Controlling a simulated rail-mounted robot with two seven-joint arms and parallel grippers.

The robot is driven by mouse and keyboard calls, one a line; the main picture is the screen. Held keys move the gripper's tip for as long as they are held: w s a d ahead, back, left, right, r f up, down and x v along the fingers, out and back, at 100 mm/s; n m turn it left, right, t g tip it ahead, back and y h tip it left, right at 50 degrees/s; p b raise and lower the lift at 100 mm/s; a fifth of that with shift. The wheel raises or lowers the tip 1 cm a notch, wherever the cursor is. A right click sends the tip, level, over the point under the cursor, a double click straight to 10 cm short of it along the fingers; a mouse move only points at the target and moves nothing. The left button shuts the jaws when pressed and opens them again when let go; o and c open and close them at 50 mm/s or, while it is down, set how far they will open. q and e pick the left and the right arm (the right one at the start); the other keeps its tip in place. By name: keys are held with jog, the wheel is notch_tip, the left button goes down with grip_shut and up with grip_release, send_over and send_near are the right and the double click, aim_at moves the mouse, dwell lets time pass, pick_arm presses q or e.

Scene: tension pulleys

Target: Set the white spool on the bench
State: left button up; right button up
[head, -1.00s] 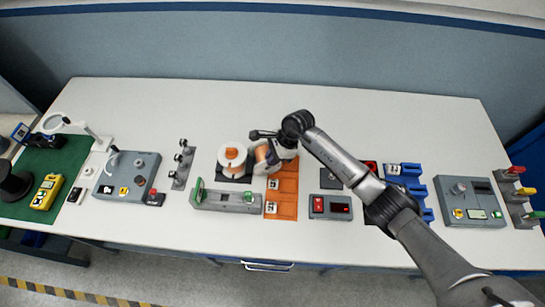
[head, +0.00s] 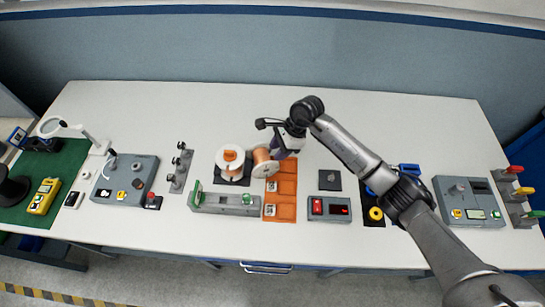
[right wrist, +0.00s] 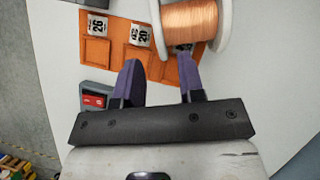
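A white-flanged spool wound with copper wire (head: 264,163) stands on its rims, on its side, at the upper left of the orange tray (head: 284,190). In the right wrist view this spool (right wrist: 190,18) lies just beyond the fingertips. A second white spool with an orange centre (head: 230,160) stands upright on a dark base to its left. My right gripper (head: 280,148) is just right of the copper spool. In the right wrist view its purple fingers (right wrist: 161,75) are apart with nothing between them. Whether one fingertip touches the spool is unclear. My left gripper is out of view.
A grey fixture with green ends (head: 225,203) lies in front of the spools. A red-switch box (head: 329,208) and a black pad (head: 330,180) are right of the tray. The back of the bench (head: 200,110) is clear.

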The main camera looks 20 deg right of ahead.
jog(key=v, duration=0.6)
jog(key=shift+r, duration=0.25)
